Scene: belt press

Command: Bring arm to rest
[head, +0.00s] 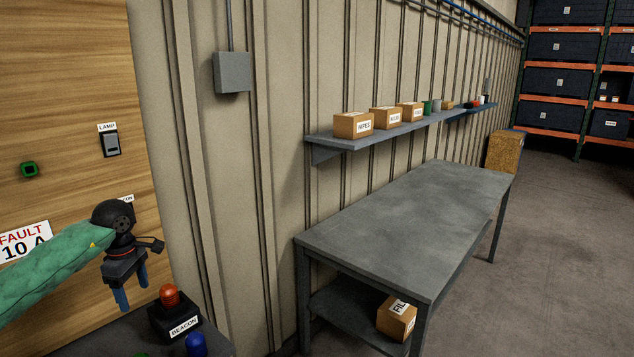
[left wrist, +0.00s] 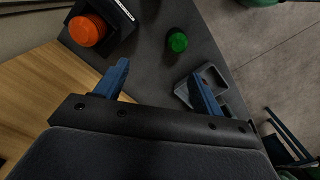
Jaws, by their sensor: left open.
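My left gripper (head: 131,299) hangs at the lower left of the head view, in front of the wooden panel (head: 70,110), with its blue fingers pointing down. The left wrist view shows the same gripper (left wrist: 158,84) with its fingers spread and nothing between them. My left arm has a green sleeve and comes in from the left. The orange beacon (head: 169,295) on its black base stands just right of and below the fingers, apart from them. It also shows in the left wrist view (left wrist: 87,30). My right gripper is not in view.
A green button (left wrist: 177,41) and a grey tray (left wrist: 209,88) are on the dark surface by the gripper. A blue dome (head: 197,345) is beside the beacon. A lamp switch (head: 111,143) is on the panel.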

